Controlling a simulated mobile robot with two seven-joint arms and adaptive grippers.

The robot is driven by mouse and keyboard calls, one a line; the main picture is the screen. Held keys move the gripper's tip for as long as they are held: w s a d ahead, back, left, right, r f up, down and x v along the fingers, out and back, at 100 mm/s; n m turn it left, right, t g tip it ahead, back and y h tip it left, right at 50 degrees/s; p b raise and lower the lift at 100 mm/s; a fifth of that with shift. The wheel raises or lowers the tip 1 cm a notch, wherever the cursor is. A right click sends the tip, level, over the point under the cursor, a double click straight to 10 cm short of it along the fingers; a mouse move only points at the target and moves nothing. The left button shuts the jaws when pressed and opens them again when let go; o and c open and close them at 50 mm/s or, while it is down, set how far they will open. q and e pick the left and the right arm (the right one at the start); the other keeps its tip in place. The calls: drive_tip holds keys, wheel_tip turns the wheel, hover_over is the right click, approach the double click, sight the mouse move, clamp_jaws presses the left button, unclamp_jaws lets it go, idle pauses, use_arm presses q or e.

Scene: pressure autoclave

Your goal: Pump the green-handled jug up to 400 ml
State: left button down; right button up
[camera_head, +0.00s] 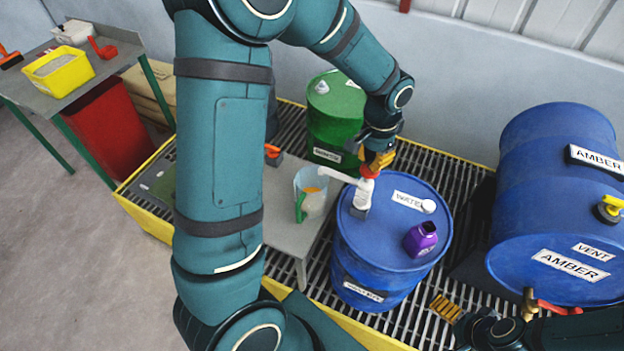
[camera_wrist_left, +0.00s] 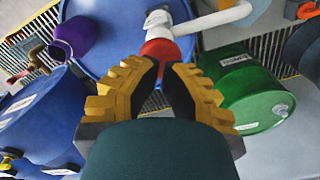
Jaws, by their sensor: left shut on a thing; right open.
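The clear jug (camera_head: 314,200) with the green handle (camera_head: 300,207) stands on a small grey table. Its liquid level and markings are too small to read. A white pump (camera_head: 363,194) stands on top of the blue WATER drum (camera_head: 352,248), its white spout (camera_head: 336,174) reaching left over the jug. My left gripper (camera_head: 376,163) is shut on the pump's red top (camera_head: 367,172); the red part also shows between the fingers in the left wrist view (camera_wrist_left: 160,50). My right gripper (camera_head: 446,308) is open and partly in view at the lower right, away from the pump.
A purple jug (camera_head: 420,240) and a white cap (camera_head: 428,206) sit on the WATER drum. A green drum (camera_head: 333,120) stands behind. A large blue AMBER drum (camera_head: 550,200) lies at the right, with a brass tap (camera_head: 528,304). A yellow tub (camera_head: 60,73) sits on the far-left bench.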

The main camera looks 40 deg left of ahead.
sight(369, 173)
use_arm(q)
drive_tip(key=shift+f+b, duration=1.75)
drive_tip(key=shift+f, duration=0.75)
drive_tip(key=shift+r, duration=0.2)
drive_tip(key=shift+r+p, duration=2.4)
drive_tip(key=shift+r, duration=0.65)
drive_tip(key=shift+f, duration=0.15)
drive_tip(key=shift+f+b, duration=2.3)
drive_tip(key=shift+f, duration=0.7)
drive_tip(key=shift+r+p, duration=2.35)
drive_tip(key=shift+r, duration=0.8)
